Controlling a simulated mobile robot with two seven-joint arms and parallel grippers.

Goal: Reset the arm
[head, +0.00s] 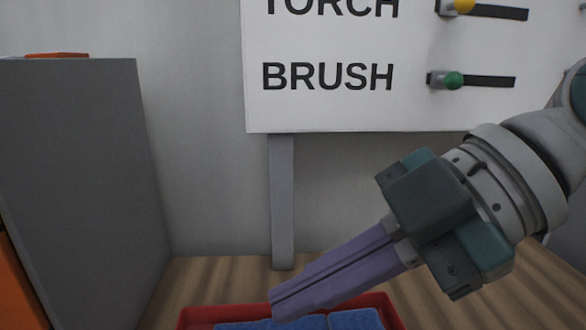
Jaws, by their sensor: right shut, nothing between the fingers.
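My right arm comes in from the right side of the head view. Its gripper (276,304) has long purple fingers that lie side by side, shut and empty, pointing down and to the left. The fingertips show in front of a red tray (196,314) at the bottom edge. The height of the tips above the tray cannot be told. My left gripper is not in view.
A white board (330,108) reads TORCH and BRUSH, with a yellow knob (464,5) and a green knob (453,80) on dark slots. A grey post (282,200) stands below it. Blue items (355,319) lie in the tray. A grey cabinet (75,180) stands left.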

